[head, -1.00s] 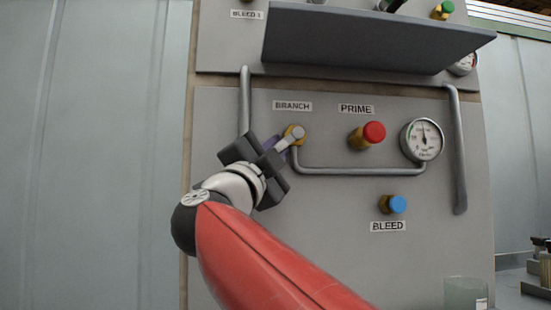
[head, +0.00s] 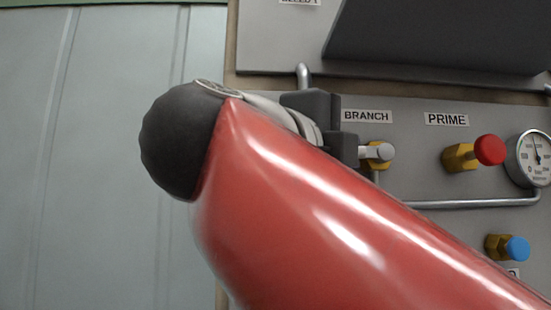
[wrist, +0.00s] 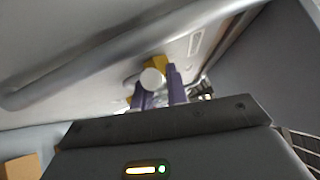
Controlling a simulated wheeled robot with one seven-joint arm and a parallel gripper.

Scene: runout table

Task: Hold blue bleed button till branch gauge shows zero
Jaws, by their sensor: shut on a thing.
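The blue bleed button (head: 516,249) stands out from its brass body at the lower right of the panel in the head view, apart from my gripper. The branch gauge (head: 530,158) is cut by the right edge; its needle points roughly upward, and I cannot read the value. My gripper is shut on the grey lever of the branch valve (head: 378,151), under the BRANCH label. In the wrist view the purple fingers of my gripper (wrist: 158,90) stand either side of the lever's pale round end (wrist: 152,78), with the yellow valve body behind. My red arm hides much of the head view.
The red PRIME button (head: 489,150) is between the branch valve and the gauge. A grey pipe (head: 475,204) runs below it. A dark shelf (head: 440,42) juts out above. The BLEED label is mostly hidden by my arm.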

